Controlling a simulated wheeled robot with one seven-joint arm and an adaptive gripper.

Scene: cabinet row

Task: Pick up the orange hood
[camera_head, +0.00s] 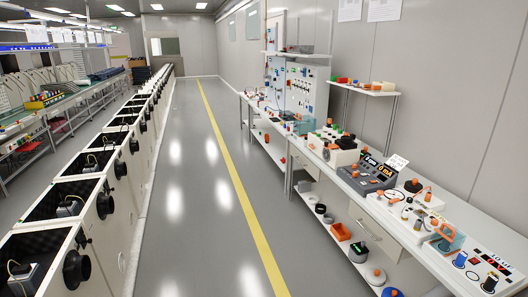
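Several orange things show on and under the long bench (455,262) at the right, and I cannot tell which is the orange hood. An orange piece (413,186) lies behind the small parts near the grey meter box. Another orange piece (446,230) is at a clear teal box near the bench's front end. An orange open bin (340,231) sits on the lower shelf. A further orange piece (391,292) is at the bottom edge, partly cut off. My gripper is not in view.
A row of white cabinets (118,195) with black round handles lines the left, their tops open. A clear grey aisle with a yellow line (238,178) runs between cabinets and bench. The grey meter box (366,177) and many small parts crowd the bench top.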

